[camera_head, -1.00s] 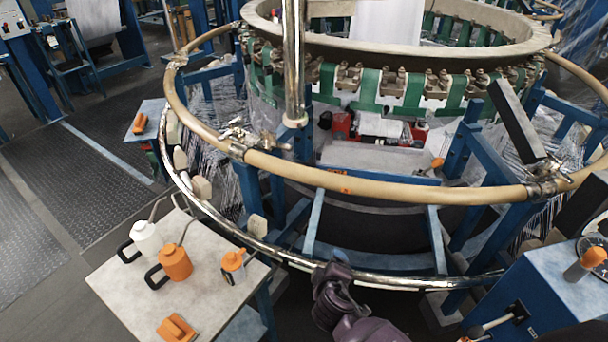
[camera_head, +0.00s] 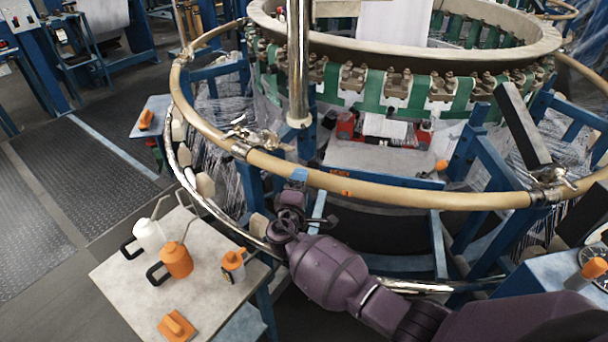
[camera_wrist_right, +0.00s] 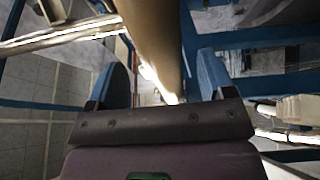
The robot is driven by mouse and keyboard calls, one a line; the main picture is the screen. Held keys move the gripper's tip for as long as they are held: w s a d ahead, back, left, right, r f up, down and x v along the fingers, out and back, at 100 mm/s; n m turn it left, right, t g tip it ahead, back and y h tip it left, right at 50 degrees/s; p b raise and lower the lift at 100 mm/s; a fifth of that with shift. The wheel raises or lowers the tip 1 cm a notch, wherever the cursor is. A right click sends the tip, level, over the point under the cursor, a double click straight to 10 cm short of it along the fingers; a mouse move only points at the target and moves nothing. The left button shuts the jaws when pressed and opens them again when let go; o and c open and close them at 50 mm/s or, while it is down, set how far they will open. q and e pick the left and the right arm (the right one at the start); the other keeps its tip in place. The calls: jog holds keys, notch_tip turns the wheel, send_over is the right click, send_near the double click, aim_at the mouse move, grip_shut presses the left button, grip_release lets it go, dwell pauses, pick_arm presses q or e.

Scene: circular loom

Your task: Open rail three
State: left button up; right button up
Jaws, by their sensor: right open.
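The tan tubular rail (camera_head: 400,193) curves across the front of the loom, with a small orange mark on it. The rail seems closed, running unbroken between a metal clamp (camera_head: 250,143) at left and another clamp (camera_head: 551,180) at right. My right gripper (camera_head: 299,175) is at the rail's left part, just right of the left clamp. In the right wrist view, its blue fingers (camera_wrist_right: 162,68) are open and the tan rail (camera_wrist_right: 150,30) runs between them in the picture. I cannot tell whether they touch it. My left gripper is not in view.
A small table (camera_head: 130,280) at lower left holds a white can (camera_head: 149,235), an orange can (camera_head: 176,260) and other orange items. A chrome lower ring (camera_head: 205,205) runs below the rail. A vertical post (camera_head: 298,60) stands behind it. The floor at left is clear.

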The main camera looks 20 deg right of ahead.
jog(key=shift+x, duration=2.25)
